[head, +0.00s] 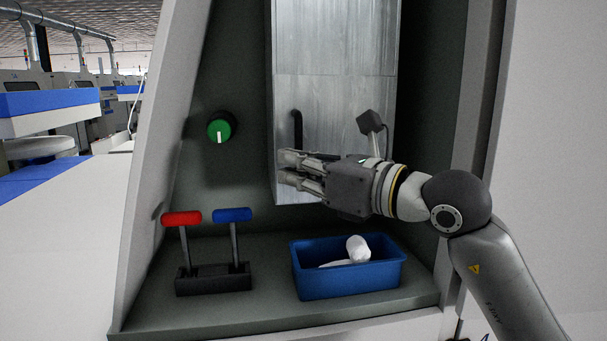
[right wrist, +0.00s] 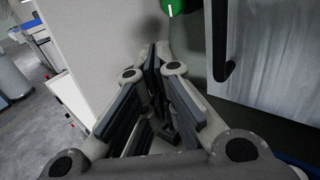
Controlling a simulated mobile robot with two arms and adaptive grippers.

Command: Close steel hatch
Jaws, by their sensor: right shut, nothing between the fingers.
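The steel hatch (head: 335,50) is a tall brushed-metal panel in the recess of the grey cabinet, with a black bar handle (head: 297,130) near its left edge. I cannot tell for sure how far it stands off the back wall. My right gripper (head: 282,168) is shut and empty, fingers pointing left, in front of the hatch's lower left part just below the handle; it hides part of the panel. In the right wrist view the hatch (right wrist: 275,55) and its handle (right wrist: 224,45) are to the right of the shut fingers. My left gripper is not in view.
A green knob (head: 219,127) is on the wall left of the hatch. Below stand a red lever (head: 182,219) and a blue lever (head: 232,215) on a black base. A blue bin (head: 347,282) with white items sits on the shelf under my right gripper.

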